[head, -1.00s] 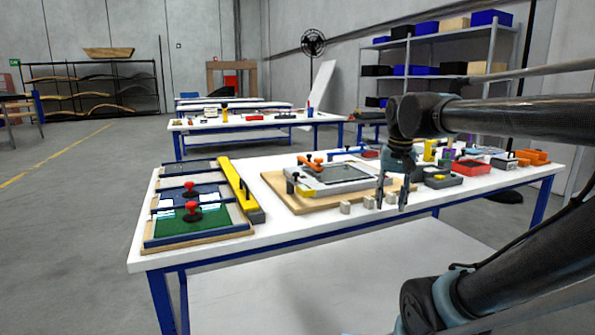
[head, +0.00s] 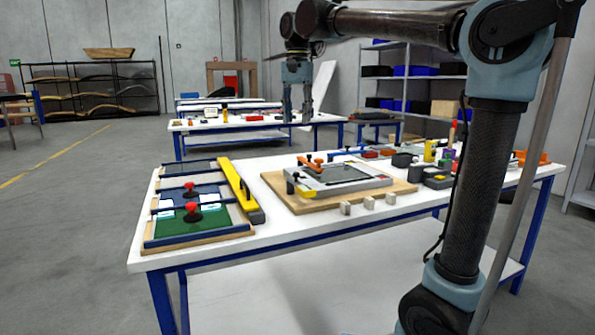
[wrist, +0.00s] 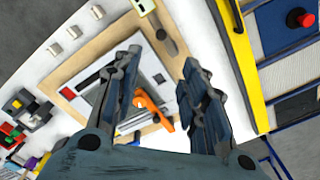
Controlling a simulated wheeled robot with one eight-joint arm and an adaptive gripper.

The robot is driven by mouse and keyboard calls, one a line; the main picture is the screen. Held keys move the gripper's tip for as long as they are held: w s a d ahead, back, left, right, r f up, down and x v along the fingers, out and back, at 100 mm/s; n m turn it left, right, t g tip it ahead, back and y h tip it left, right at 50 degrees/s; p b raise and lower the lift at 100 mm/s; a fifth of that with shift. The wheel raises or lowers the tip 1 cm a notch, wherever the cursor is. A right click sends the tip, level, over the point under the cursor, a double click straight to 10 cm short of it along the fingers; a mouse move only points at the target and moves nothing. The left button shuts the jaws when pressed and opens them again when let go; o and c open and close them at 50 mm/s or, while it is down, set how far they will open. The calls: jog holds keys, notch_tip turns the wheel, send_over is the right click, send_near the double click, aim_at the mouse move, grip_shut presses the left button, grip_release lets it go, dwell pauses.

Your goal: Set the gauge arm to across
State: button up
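A grey fixture frame (head: 345,183) with a dark panel lies on a wooden board (head: 285,199). An orange lever (head: 312,161) with dark knobs sits at its back left edge; the lever also shows in the wrist view (wrist: 152,110). A short arm with a black knob (head: 294,177) stands at the left corner beside a yellow patch, and in the wrist view (wrist: 163,37) too. I cannot tell which of these is the gauge arm. My gripper (head: 297,113) is open and empty, high above the fixture, fingers pointing down; its fingers frame the fixture in the wrist view (wrist: 162,62).
A yellow bar (head: 238,185) lies left of the board, beside trays with red knobs (head: 192,211). A dark box (head: 437,178) and other small items crowd the right side. My arm hides part of the right.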

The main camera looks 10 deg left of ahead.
aim_at(298, 181)
notch_tip(298, 181, down, 17)
jog(key=shift+a+f, duration=0.1)
jog(key=shift+f, duration=0.05)
dwell(0.6)
grip_shut()
